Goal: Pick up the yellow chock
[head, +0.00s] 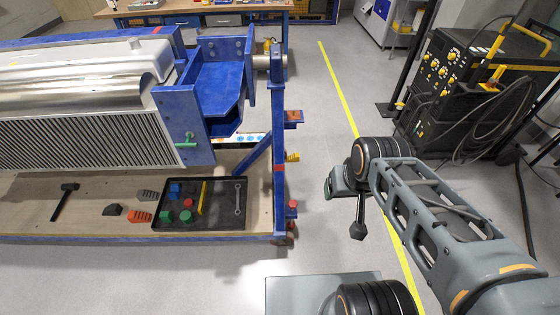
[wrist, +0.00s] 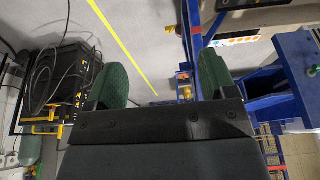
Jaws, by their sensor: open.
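A small ribbed yellow piece that looks like the yellow chock (head: 292,157) shows just right of the blue upright post in the head view. Whether it rests on the floor or on the frame I cannot tell. My gripper (head: 329,187) is to the right of it and nearer the camera, apart from it. In the wrist view its two green finger pads stand wide apart with nothing between them, so my gripper (wrist: 160,75) is open and empty. A small yellow patch shows beyond the right finger's inner side there, too small to identify.
The blue jig frame (head: 279,130) stands left of my gripper. On its wooden base lie a black tray (head: 230,222) of tools and blocks, an orange chock (head: 139,216), a grey chock (head: 148,195) and a hammer (head: 64,198). Black equipment (head: 450,95) with cables stands right.

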